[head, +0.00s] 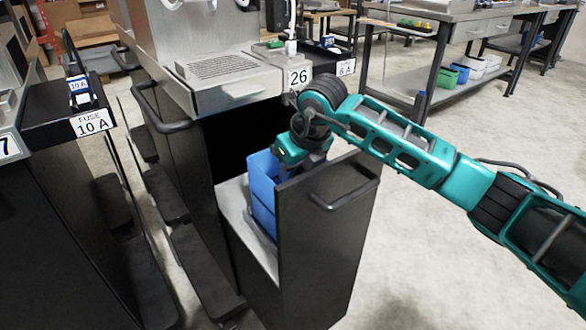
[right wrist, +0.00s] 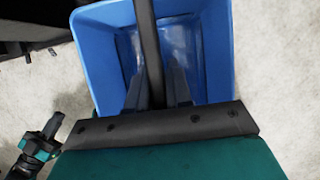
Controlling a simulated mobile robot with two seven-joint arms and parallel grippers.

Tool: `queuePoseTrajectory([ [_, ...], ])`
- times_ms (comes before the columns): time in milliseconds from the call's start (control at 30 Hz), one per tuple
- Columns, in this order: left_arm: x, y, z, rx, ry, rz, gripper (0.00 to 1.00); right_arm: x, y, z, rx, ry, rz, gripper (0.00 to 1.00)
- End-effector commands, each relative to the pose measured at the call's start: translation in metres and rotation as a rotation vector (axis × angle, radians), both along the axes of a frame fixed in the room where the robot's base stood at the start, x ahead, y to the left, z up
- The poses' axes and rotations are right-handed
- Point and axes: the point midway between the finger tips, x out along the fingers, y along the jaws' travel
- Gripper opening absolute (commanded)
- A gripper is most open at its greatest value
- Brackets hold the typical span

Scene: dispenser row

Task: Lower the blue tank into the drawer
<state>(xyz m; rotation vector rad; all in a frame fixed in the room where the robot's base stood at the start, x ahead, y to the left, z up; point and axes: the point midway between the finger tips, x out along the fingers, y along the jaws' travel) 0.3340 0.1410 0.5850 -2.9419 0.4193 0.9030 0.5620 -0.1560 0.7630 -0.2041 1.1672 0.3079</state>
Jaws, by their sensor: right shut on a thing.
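The blue tank (head: 263,190) is an open-topped bin, upright inside the pulled-out drawer (head: 325,240) under the dispenser marked 26. The drawer's dark front panel hides part of the tank. My right gripper (head: 305,155) reaches down at the tank's top, and its fingertips are hidden in the head view. In the right wrist view the tank (right wrist: 215,50) opens below the gripper (right wrist: 157,85), whose fingers are shut on a dark bar across the tank's opening. I cannot tell whether the tank's base touches the drawer floor.
The drawer front has a black handle (head: 345,195). The dispenser's metal ledge (head: 230,80) overhangs behind the drawer. A neighbouring dark cabinet (head: 55,220) stands at the left. A workbench (head: 440,70) stands at the back right. The floor at the right is clear.

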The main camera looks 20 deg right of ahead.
Motion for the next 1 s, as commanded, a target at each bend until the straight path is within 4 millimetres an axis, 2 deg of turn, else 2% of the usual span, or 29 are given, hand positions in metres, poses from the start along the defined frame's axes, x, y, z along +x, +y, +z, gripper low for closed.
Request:
queuePoseTrajectory([
  [33, 0.0, 0.0, -0.001, 0.0, 0.0, 0.0, 0.0, 0.002, 0.001, 0.004, 0.006, -0.013, 0.0, 0.0],
  [600, 0.0, 0.0, -0.012, 0.0, 0.0, 0.0, 0.0, 0.002, 0.0, -0.012, 0.004, -0.012, 0.0, 0.0],
  [633, 0.0, 0.0, -0.011, 0.0, 0.0, 0.0, 0.0, 0.002, 0.0, -0.011, 0.005, -0.013, 0.0, 0.21],
  [900, 0.0, 0.0, -0.011, 0.0, 0.0, 0.0, 0.0, 0.001, 0.0, -0.014, 0.002, -0.006, 0.0, 0.47],
  [1000, 0.0, 0.0, -0.011, 0.0, 0.0, 0.0, 0.0, 0.001, 0.0, -0.015, 0.001, -0.004, 0.0, 0.49],
])
